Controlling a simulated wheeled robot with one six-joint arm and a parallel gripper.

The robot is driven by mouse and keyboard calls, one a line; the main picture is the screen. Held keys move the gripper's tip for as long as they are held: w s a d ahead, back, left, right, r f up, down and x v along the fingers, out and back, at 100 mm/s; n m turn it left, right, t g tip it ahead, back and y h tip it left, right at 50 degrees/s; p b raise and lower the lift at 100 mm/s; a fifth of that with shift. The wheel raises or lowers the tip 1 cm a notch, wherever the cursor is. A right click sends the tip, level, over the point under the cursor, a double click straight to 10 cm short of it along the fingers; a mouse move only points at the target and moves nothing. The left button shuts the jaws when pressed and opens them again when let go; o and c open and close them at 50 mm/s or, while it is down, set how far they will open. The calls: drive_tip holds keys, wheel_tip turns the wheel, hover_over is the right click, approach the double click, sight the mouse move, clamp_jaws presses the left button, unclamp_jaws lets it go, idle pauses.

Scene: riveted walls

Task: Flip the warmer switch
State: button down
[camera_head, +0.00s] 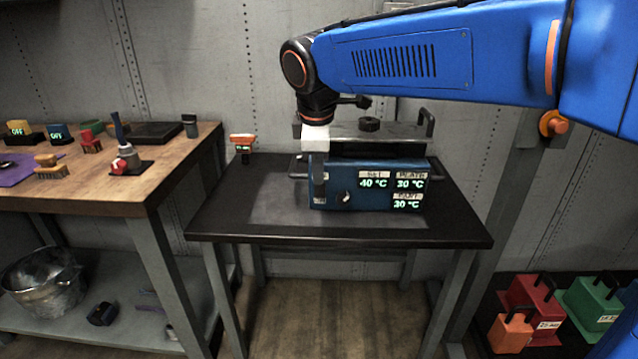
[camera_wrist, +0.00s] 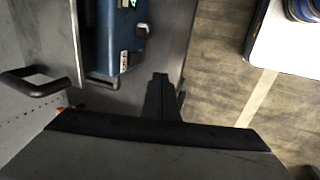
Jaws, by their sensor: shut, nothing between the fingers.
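The warmer (camera_head: 385,170) is a blue box on the dark table, with a grey plate on top. Its displays read SET 40 °C, PLATE 30 °C and PART 30 °C. A narrow switch panel (camera_head: 320,186) is at the left end of its front, left of a small knob (camera_head: 346,197). The lever position is unclear. My gripper (camera_wrist: 160,76) is shut and empty, near the switch end of the front in the wrist view. The warmer (camera_wrist: 113,35) and switch panel (camera_wrist: 125,58) lie above left of the fingertips there. Contact cannot be told.
A small orange-topped device (camera_head: 243,147) stands on the table (camera_head: 230,222) left of the warmer. A wooden bench (camera_head: 120,194) with tools is further left. Coloured blocks with handles (camera_head: 540,305) are low at right. The table's front strip is clear.

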sight(320, 197)
drive_tip(key=x, duration=0.9)
drive_tip(key=shift+w+f, duration=0.1)
drive_tip(key=shift+f, duration=0.2)
drive_tip(key=shift+w+f, duration=0.2)
drive_tip(key=shift+w, duration=0.95)
drive_tip(key=shift+w+f, duration=0.1)
drive_tip(key=shift+w, duration=0.75)
drive_tip(key=shift+w+f+t, duration=0.1)
drive_tip(key=shift+w+t, duration=0.1)
drive_tip(key=shift+t, duration=0.1)
drive_tip(key=shift+r, duration=0.85)
